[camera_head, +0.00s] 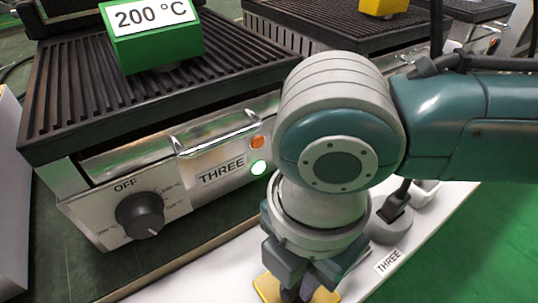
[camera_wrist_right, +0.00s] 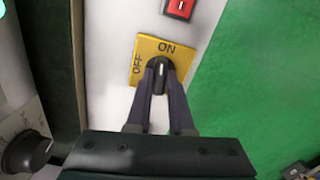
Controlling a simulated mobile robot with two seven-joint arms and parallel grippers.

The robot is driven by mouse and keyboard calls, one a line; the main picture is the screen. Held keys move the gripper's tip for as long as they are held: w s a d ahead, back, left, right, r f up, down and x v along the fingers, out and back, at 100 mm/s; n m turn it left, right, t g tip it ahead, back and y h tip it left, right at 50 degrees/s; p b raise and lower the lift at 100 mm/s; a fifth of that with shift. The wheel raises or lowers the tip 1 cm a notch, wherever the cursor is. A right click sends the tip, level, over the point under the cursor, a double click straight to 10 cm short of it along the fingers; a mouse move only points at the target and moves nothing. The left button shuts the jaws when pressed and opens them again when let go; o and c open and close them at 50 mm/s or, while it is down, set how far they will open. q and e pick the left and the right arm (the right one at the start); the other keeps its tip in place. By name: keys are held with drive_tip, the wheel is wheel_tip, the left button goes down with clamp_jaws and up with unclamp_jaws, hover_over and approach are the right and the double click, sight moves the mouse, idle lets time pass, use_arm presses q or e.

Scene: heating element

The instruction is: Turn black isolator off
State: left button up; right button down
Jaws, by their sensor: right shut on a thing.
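The black isolator is a rotary knob (camera_wrist_right: 161,72) on a yellow plate (camera_wrist_right: 146,47) marked ON and OFF, in the right wrist view. Its white mark points roughly toward ON; OFF is printed to the left. My right gripper (camera_wrist_right: 161,88) is shut on the knob, one finger on each side. In the head view the yellow plate (camera_head: 266,290) shows at the bottom edge, partly behind my right gripper (camera_head: 300,295), and the knob is hidden. My left gripper is not in view.
A red switch (camera_wrist_right: 180,8) lies near the yellow plate. Green floor is right.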

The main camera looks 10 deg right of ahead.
drive_tip(key=n+p, duration=0.2)
drive_tip(key=shift+r+n, duration=0.2)
drive_tip(key=shift+n, duration=0.2)
drive_tip(key=n+p, duration=0.2)
drive_tip(key=n, duration=0.2)
drive_tip(key=shift+f, duration=0.1)
drive_tip(key=n, duration=0.5)
drive_tip(key=shift+p, duration=0.35)
drive_tip(key=shift+f+n, duration=0.1)
drive_tip(key=shift+n, duration=1.9)
drive_tip(key=c, duration=0.8)
unclamp_jaws()
